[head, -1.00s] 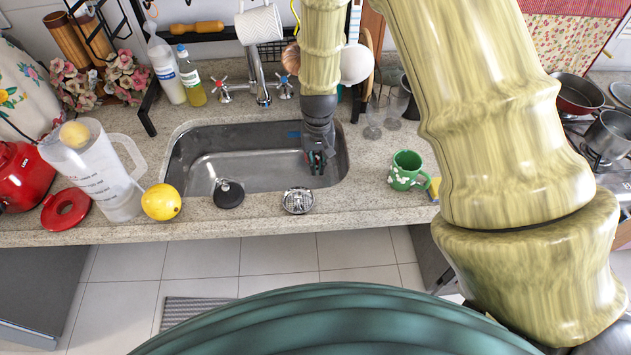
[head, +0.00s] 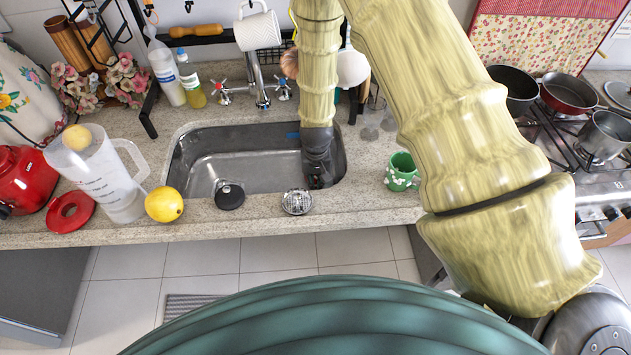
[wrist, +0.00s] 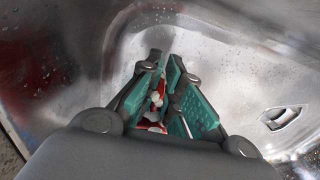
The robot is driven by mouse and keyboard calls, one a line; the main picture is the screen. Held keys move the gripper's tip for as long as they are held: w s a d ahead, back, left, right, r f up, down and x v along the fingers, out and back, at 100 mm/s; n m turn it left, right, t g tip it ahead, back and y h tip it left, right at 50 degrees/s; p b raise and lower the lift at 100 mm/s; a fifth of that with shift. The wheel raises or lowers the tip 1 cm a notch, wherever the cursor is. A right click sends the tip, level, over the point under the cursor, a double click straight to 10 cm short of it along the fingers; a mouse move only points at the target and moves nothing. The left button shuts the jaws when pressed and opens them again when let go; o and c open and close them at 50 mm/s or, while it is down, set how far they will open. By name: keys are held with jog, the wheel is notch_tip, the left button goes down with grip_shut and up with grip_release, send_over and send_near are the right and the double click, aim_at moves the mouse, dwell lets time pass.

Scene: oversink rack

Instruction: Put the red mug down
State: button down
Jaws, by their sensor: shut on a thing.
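My gripper (head: 316,183) points down inside the right end of the steel sink (head: 235,175). In the wrist view, its teal-padded fingers (wrist: 170,95) are closed on a red mug with white patches (wrist: 157,100). Only a narrow part of the mug shows between the fingers; the rest is hidden. The steel basin (wrist: 235,55) surrounds the gripper in that view. I cannot tell whether the mug touches the sink floor.
A green mug (head: 402,172) stands on the counter right of the sink. A round metal strainer (head: 297,202), a black-topped item (head: 229,195) and a lemon (head: 164,204) lie along the front edge. The faucet (head: 258,85) rises behind the sink. The sink's left part is clear.

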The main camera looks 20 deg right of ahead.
jog(key=shift+f, duration=0.2)
jog(key=shift+f, duration=0.2)
jog(key=c, duration=1.6)
grip_release()
jog(key=shift+r+b, duration=1.95)
jog(key=shift+r, duration=4.25)
